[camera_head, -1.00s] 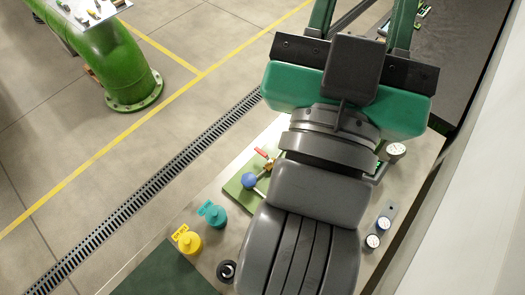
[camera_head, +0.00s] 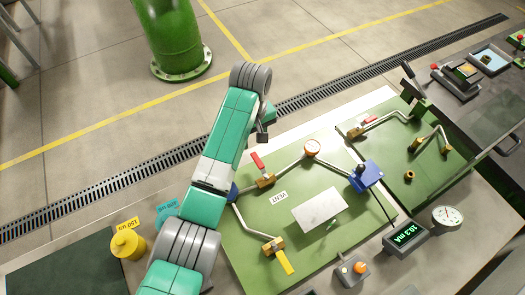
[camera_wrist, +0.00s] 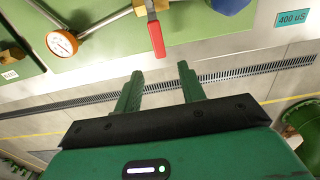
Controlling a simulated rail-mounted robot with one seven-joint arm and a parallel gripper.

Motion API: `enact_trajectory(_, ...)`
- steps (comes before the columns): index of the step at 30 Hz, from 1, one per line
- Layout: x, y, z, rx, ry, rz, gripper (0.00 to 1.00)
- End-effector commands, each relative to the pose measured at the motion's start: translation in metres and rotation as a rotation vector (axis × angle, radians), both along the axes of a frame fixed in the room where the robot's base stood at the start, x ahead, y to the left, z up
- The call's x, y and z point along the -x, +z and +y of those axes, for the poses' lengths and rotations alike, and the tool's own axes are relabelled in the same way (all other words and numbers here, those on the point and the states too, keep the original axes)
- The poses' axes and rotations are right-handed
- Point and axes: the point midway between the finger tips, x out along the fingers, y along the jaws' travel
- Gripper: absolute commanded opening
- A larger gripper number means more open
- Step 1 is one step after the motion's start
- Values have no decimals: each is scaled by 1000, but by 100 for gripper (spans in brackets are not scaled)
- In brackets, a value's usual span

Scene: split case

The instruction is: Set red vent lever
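The red lever (camera_head: 258,162) sits on a brass valve (camera_head: 266,180) on the green panel, near a "VENT" label (camera_head: 278,198). In the wrist view the lever (camera_wrist: 156,38) points down from its valve toward the gap between my fingers. My gripper (camera_wrist: 160,70) is open and empty, its two green fingers apart. The lever's tip appears just beyond the fingertips, with no visible contact. In the head view my arm stands left of the lever, and the fingers cannot be made out.
A gauge (camera_head: 312,147), a blue block (camera_head: 366,176) and a yellow lever (camera_head: 284,262) share the panel. Another red lever (camera_head: 369,119) is on the right-hand panel. A yellow bottle (camera_head: 127,244) stands left of my arm. A meter (camera_head: 405,237) stands at the front right.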

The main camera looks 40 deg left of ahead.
Motion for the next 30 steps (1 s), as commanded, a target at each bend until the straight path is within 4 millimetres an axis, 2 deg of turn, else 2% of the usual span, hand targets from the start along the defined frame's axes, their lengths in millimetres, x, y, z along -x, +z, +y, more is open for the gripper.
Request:
enact_trajectory(6,1,-44,-1,2,-1,2,40)
enact_trajectory(10,0,-63,-1,-1,-2,0,40)
enact_trajectory(14,0,-72,-1,-2,-3,-2,40)
enact_trajectory(21,0,-73,-1,-1,-3,-3,40)
enact_trajectory(22,0,-73,-1,-1,-4,-3,38)
enact_trajectory(28,0,-73,-1,-1,-4,-3,0)
enact_trajectory(30,0,-73,-1,-1,-4,-3,0)
